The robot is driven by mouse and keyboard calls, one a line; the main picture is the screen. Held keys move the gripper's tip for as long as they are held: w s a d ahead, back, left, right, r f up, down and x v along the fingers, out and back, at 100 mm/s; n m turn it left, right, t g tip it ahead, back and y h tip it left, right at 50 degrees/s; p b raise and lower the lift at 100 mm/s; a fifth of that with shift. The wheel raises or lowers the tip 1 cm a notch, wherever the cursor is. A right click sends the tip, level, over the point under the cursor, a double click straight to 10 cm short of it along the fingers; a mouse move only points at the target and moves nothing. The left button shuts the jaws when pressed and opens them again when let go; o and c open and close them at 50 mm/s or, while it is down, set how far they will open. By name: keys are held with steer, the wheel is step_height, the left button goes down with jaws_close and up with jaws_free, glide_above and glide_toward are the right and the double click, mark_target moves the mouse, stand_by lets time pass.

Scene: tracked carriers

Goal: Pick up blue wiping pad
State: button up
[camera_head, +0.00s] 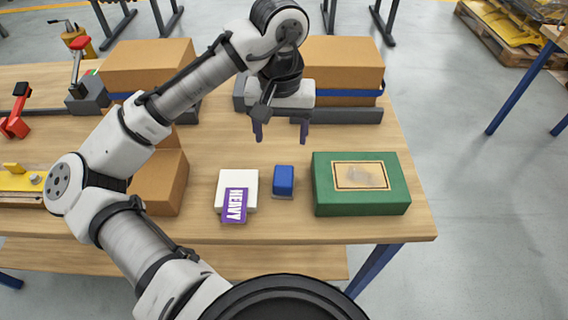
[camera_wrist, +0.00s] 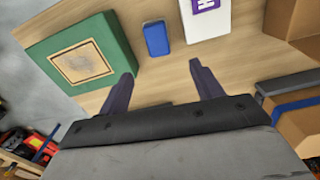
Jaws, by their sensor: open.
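The blue wiping pad (camera_head: 283,180) is a small blue block lying on the wooden table, between a white block and a green box in the head view. It also shows in the wrist view (camera_wrist: 156,38), beyond my fingertips. My gripper (camera_head: 281,140) is open and empty, with its two dark fingers pointing down. It hangs above the table, behind the pad in the head view, and does not touch it. In the wrist view the pad lies ahead of the gap between the fingers (camera_wrist: 162,70).
The green box (camera_head: 330,200) stands right of the pad. The white block (camera_head: 238,177) with a purple HEAVY label (camera_head: 235,205) lies left of it. Cardboard boxes (camera_head: 340,65) stand behind, and another (camera_head: 165,185) is at left. Red clamps (camera_head: 15,120) are far left. Bare table (camera_head: 300,230) lies in front.

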glide_above(284, 173)
steer(key=f, duration=0.8)
steer(key=shift+s+a+f+b, duration=0.1)
steer(key=shift+a+b, duration=0.2)
steer(key=shift+d+f, duration=0.15)
steer(key=shift+f, duration=1.25)
steer(key=shift+d+f, duration=0.1)
steer(key=shift+f, duration=1.25)
steer(key=c, duration=1.1)
steer(key=shift+r, duration=0.15)
